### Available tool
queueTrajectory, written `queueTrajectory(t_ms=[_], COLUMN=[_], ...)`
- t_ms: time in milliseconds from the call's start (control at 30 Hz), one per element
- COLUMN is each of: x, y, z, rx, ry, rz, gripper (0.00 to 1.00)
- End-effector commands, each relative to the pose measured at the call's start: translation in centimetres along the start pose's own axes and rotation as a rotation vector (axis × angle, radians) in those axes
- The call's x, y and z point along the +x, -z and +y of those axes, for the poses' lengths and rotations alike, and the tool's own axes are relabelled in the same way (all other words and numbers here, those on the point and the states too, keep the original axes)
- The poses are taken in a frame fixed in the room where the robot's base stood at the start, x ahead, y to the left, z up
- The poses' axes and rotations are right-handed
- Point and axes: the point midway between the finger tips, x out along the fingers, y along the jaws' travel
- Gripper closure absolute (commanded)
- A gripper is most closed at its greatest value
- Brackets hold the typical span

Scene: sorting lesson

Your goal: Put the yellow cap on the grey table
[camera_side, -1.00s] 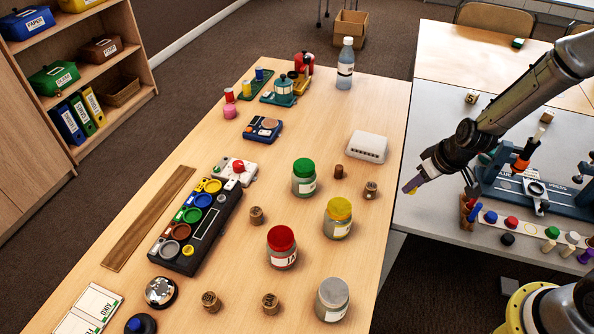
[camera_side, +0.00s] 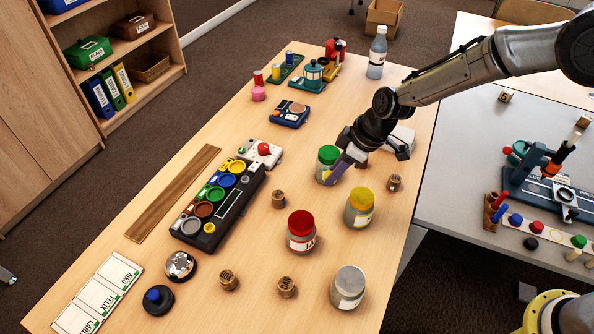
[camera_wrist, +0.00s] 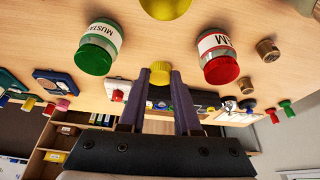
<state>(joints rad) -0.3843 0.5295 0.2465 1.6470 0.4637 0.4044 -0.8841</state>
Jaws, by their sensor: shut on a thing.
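My gripper (camera_side: 333,176) is over the wooden table in the side view, in front of the green-lidded jar (camera_side: 326,156). In the wrist view my gripper (camera_wrist: 162,78) is shut on a small round yellow cap (camera_wrist: 160,70), held at the fingertips. The cap is hardly visible in the side view. The grey table (camera_side: 455,175) stands to the right of the wooden table, and my gripper is well left of it.
On the wooden table (camera_side: 235,275), a yellow-lidded jar (camera_side: 360,208), a red-lidded jar (camera_side: 301,232) and a grey-lidded jar (camera_side: 348,288) stand close by. A dark tray of coloured dishes (camera_side: 218,205) lies left. A press (camera_side: 552,185) and a row of coloured caps occupy the grey table.

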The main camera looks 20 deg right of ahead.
Motion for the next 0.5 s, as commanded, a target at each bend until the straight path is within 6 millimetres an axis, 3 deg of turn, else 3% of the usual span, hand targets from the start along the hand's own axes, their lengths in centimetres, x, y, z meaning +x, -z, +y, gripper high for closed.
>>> queueTrajectory(t_ms=[333, 500], x=[5.2, 8.4], y=[4.4, 5.3], z=[2.6, 3.6], rx=[0.002, 0.003], ry=[0.000, 0.001], rz=[0.000, -0.003], gripper=[1.00, 1.00])
